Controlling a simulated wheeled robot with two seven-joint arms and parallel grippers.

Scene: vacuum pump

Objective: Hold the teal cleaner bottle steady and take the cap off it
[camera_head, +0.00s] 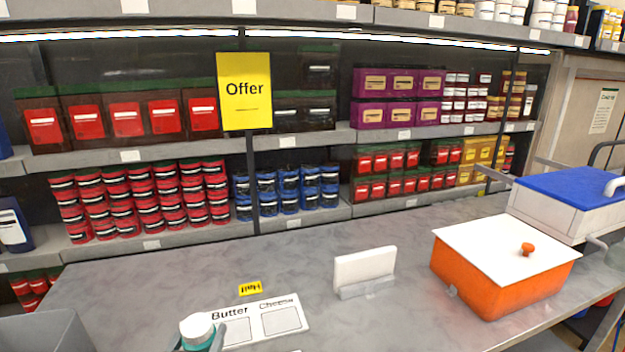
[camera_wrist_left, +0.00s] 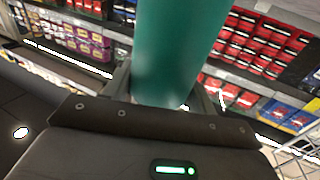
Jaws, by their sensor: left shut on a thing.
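The teal cleaner bottle (camera_head: 205,347) is at the bottom edge of the head view, and only its top shows there. Its white cap (camera_head: 197,327) sits on it. My left gripper (camera_head: 199,342) has a grey finger on each side of the bottle. In the left wrist view the teal bottle (camera_wrist_left: 178,50) stands between the two fingers of my left gripper (camera_wrist_left: 165,88), which is shut on it. The cap is outside the left wrist view. My right gripper is in neither view.
A grey counter (camera_head: 150,270) holds a Butter and Cheese board (camera_head: 262,320), a white card stand (camera_head: 365,268) and an orange box with a white lid (camera_head: 500,265). A grey bin (camera_head: 45,335) is at lower left. Stocked shelves (camera_head: 300,140) stand behind.

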